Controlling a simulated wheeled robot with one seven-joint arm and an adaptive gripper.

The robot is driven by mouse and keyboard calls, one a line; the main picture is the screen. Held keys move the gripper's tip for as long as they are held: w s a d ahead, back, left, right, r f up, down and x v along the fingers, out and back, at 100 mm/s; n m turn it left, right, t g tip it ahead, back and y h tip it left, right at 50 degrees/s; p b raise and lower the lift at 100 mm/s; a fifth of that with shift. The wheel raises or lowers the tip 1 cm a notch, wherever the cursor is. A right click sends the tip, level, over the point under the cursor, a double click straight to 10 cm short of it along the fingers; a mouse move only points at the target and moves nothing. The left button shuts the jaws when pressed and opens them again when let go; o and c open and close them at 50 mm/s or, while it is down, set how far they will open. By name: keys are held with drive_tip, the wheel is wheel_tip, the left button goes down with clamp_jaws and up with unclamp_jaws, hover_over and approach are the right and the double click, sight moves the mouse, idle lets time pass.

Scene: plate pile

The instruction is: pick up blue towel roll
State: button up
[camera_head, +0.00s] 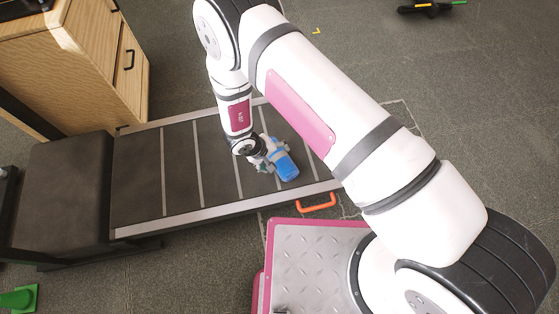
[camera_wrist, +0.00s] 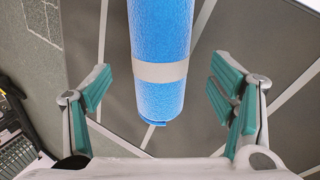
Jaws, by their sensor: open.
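The blue towel roll (camera_wrist: 160,50) has a pale band around it and lies on the dark striped platform (camera_head: 215,172). In the head view the blue towel roll (camera_head: 285,167) is partly hidden by my gripper (camera_head: 267,160), which is at its left side. In the wrist view my gripper (camera_wrist: 165,95) is open, with a teal-padded finger on each side of the roll's near end. Gaps show between the fingers and the roll, and the roll's far end is cut off by the top edge.
A wooden cabinet (camera_head: 75,65) stands at the upper left, close to the platform. A dark box (camera_head: 63,195) adjoins the platform's left end. An orange handle (camera_head: 316,204) sticks out at its near right edge. A green object (camera_head: 18,298) lies at the lower left.

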sight(277, 159)
drive_tip(key=shift+b+x, duration=1.7)
drive_tip(key=shift+x, duration=1.2)
drive_tip(key=c, duration=1.4)
